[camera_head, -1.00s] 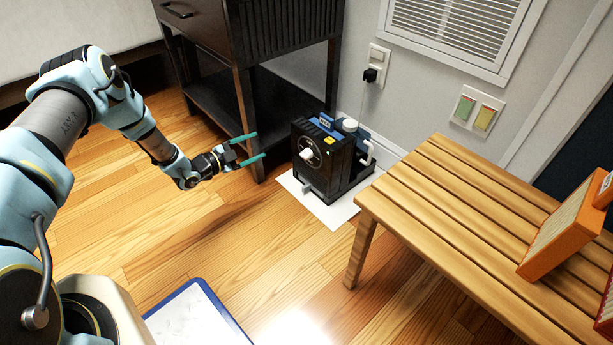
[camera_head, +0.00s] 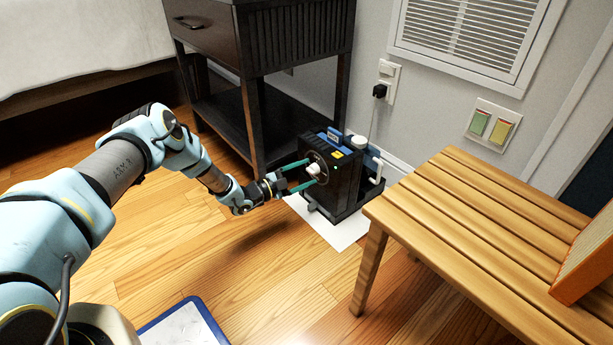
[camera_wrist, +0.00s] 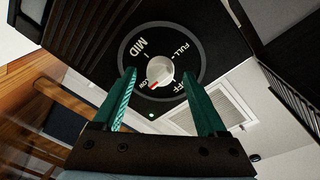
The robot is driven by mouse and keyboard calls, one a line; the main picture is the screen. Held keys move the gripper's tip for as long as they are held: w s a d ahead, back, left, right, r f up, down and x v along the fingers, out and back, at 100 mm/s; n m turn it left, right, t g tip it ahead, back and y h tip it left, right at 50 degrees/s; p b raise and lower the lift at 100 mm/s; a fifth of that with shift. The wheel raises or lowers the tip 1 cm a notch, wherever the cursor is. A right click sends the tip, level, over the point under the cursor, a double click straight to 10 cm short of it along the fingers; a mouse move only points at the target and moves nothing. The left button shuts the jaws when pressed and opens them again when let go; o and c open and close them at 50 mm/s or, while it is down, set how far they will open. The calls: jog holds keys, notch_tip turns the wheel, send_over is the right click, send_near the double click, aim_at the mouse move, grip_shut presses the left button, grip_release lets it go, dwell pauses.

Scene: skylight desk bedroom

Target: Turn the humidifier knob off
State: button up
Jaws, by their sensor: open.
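The humidifier (camera_head: 335,180) is a black box with blue parts on top, standing on a white sheet on the floor. Its white round knob (camera_head: 314,169) is on the front face. In the wrist view the knob (camera_wrist: 161,68) sits in a dial marked MID, FULL and partly hidden labels that look like LOW and OFF. The knob's red mark points to the lower left, by the LOW label. A small green light (camera_wrist: 151,116) is lit. My gripper (camera_head: 308,173) is open, its teal fingers on either side of the knob. I cannot tell whether they touch it.
A dark nightstand (camera_head: 258,118) stands close behind and left of the humidifier. A slatted wooden table (camera_head: 470,215) is close on the right. A plug (camera_head: 379,91) is in the wall socket.

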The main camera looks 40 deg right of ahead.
jog(key=shift+d, duration=0.35)
jog(key=shift+c, duration=0.3)
grip_shut()
